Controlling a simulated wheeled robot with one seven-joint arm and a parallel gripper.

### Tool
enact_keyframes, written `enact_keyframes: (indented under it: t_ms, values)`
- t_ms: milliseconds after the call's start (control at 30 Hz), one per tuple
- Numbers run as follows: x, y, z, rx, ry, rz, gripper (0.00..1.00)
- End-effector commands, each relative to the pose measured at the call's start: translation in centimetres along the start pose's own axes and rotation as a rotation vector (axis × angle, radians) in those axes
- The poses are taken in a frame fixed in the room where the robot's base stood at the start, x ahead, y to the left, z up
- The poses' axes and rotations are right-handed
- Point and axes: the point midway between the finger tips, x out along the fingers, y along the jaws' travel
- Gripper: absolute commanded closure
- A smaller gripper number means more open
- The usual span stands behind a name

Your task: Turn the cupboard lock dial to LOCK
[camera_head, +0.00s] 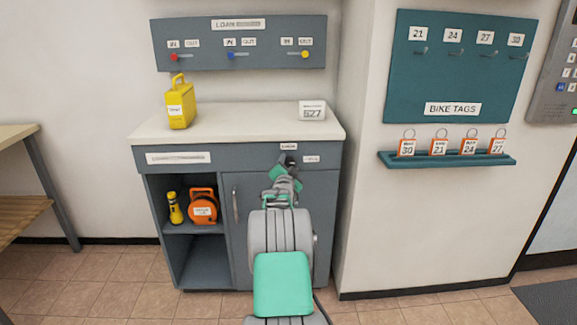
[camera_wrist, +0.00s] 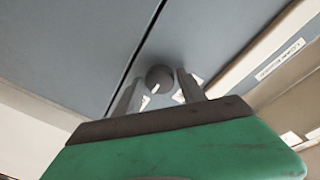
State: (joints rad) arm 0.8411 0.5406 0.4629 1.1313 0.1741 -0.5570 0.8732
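The cupboard (camera_head: 255,190) is blue-grey with a pale top, and my arm reaches to its upper right front. In the wrist view a round grey lock dial (camera_wrist: 159,77) with a small white mark sits beside a dark seam. My gripper (camera_wrist: 160,86) has one finger on each side of the dial, with narrow gaps that look open; contact cannot be made out.
The cupboard door has a vertical handle (camera_head: 235,205). Open shelves at left hold a yellow torch (camera_head: 175,208) and an orange reel (camera_head: 203,206). A yellow case (camera_head: 181,104) and white block (camera_head: 312,110) stand on top. A wall corner stands close at right.

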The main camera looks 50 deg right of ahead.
Motion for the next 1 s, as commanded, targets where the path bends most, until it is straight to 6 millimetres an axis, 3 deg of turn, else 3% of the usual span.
enact_keyframes:
  t_ms: [567, 1000]
  values:
    - [-0.02, 0.02, 0.02, 0.0, 0.0, 0.0, 1.0]
    - [-0.01, 0.29, 0.29, -0.084, 0.008, -0.008, 1.0]
